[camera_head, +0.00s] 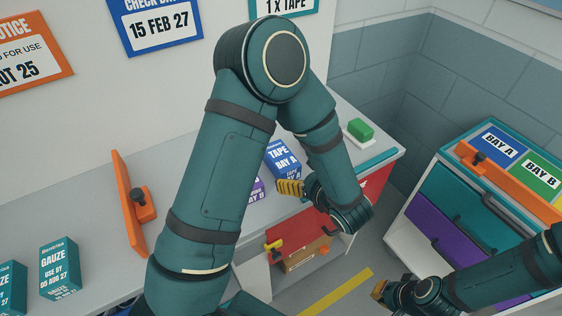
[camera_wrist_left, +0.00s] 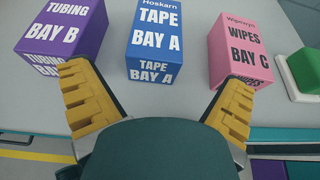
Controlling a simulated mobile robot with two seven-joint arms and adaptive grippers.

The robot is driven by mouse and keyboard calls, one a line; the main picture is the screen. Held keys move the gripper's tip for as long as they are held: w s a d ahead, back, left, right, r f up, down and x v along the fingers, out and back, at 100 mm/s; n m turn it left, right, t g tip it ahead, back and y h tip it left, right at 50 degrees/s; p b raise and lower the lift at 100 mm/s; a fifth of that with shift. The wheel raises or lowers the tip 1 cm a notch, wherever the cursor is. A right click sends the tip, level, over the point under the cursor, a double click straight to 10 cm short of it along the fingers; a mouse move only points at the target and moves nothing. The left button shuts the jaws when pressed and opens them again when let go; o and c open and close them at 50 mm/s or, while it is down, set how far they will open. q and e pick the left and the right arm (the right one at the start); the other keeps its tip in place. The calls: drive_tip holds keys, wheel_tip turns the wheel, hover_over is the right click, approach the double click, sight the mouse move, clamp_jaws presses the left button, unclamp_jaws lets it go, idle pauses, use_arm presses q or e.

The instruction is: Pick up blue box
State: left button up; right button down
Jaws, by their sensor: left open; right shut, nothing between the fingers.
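The blue box (camera_head: 283,158), labelled "TAPE BAY A", stands upright on the grey counter in the head view, partly covered by my left arm. In the left wrist view the blue box (camera_wrist_left: 157,32) is at the top middle, ahead of and between the fingers. My left gripper (camera_head: 290,188) is open, with yellow fingers close to the near side of the box; it also shows in the left wrist view (camera_wrist_left: 158,80), with nothing between its fingers. My right gripper (camera_head: 378,290) is shut and empty at the lower right, away from the counter.
A purple box (camera_wrist_left: 62,28) stands left of the blue box and a pink box (camera_wrist_left: 245,42) right of it. A green block (camera_head: 361,129) sits on a white pad farther right. A drawer unit (camera_head: 462,205) is at right.

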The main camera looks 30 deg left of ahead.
sight(292, 171)
use_arm(q)
drive_tip(key=x, duration=0.3)
drive_tip(key=shift+s+a+f, duration=0.2)
drive_tip(key=shift+a+f, duration=0.15)
drive_tip(key=shift+f, duration=0.05)
drive_tip(key=shift+w+a+f, duration=0.2)
drive_tip(key=shift+w+a, duration=0.15)
drive_tip(key=shift+a, duration=0.1)
drive_tip(key=c, duration=1.3)
